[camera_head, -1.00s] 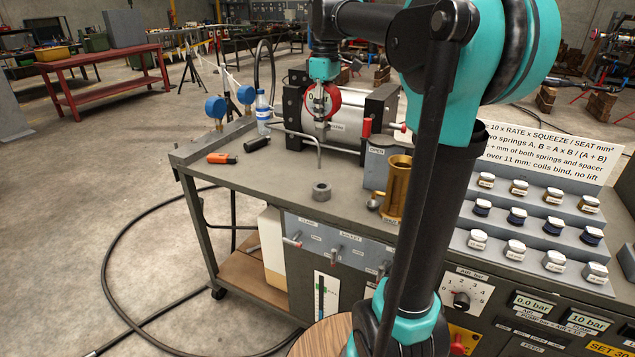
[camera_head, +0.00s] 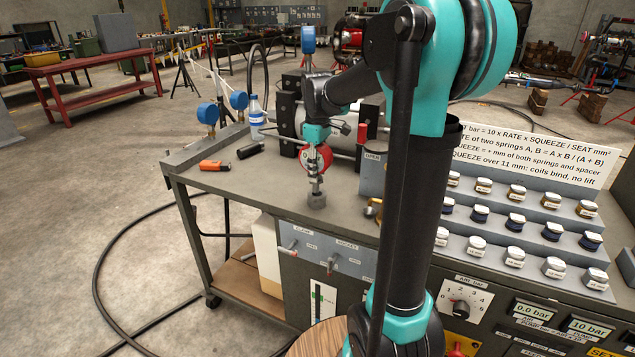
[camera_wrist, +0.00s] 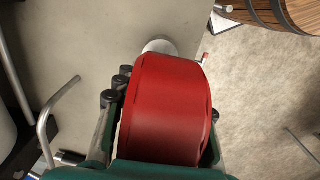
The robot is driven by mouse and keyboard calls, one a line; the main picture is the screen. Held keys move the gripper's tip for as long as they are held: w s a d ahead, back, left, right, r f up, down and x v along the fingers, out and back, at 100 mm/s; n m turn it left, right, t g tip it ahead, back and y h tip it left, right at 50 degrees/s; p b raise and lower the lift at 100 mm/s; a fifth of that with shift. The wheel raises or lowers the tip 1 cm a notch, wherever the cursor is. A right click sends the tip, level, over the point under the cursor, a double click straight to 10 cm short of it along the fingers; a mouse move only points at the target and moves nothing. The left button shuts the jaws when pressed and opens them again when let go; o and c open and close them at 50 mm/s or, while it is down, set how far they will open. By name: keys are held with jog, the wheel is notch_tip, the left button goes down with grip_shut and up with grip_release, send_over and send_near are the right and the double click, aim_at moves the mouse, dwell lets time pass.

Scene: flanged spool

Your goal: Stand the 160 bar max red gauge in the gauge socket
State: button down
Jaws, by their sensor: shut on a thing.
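My gripper (camera_head: 315,150) is shut on the red gauge (camera_head: 322,160) and holds it upright, with its metal stem pointing down. The gauge socket (camera_head: 317,201) is a small grey round block on the bench top, directly below the stem. The stem's lower end meets the top of the socket in the head view. I cannot tell whether it is inside the bore or just above it. In the wrist view the red gauge body (camera_wrist: 167,110) fills the middle between my fingers. A pale round part (camera_wrist: 160,46) shows just beyond it. The dial lettering is not readable.
Two blue gauges (camera_head: 208,113) stand at the bench's back left, near a water bottle (camera_head: 256,115). An orange-and-black tool (camera_head: 214,165) and a black one (camera_head: 250,150) lie left of the socket.

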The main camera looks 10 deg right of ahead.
jog(key=shift+f, duration=2.05)
jog(key=shift+f, duration=0.1)
jog(key=c, duration=0.9)
grip_release()
notch_tip(320, 180, up, 12)
jog(key=shift+r, duration=0.15)
jog(key=shift+s, duration=0.15)
